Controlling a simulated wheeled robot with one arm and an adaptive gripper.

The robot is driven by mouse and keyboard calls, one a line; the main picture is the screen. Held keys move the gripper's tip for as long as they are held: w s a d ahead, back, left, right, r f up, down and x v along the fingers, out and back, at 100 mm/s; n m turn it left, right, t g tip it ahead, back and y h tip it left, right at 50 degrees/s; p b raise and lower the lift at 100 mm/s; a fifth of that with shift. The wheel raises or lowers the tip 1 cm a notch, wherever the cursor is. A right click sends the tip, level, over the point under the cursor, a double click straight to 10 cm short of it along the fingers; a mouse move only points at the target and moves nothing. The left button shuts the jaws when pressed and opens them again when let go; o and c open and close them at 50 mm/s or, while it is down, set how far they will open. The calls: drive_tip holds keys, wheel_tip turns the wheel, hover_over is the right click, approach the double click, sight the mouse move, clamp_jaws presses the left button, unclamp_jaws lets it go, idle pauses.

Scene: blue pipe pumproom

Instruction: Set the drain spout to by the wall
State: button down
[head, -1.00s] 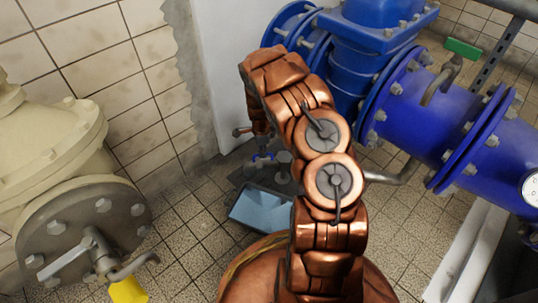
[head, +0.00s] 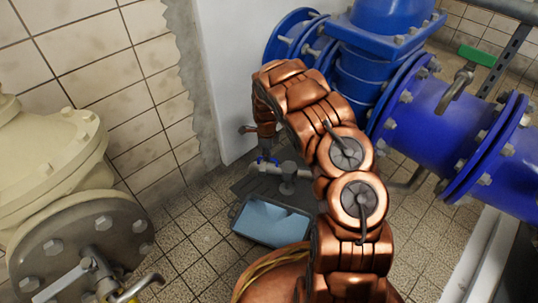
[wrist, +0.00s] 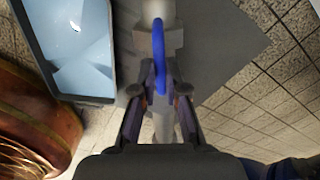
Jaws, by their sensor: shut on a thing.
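The spout's free end is hard to make out there. The fingers partly hide the contact.
A dark-rimmed tray of pale blue water (head: 270,222) sits on the floor beside the spout, on a grey plate. The white wall (head: 225,80) stands behind. Large blue flanged pipes (head: 440,110) are at right, and a cream valve (head: 60,165) at left.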

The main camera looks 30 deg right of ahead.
drive_tip(key=shift+w+d, duration=0.1)
drive_tip(key=c, duration=1.2)
unclamp_jaws()
wheel_tip(320, 180, up, 12)
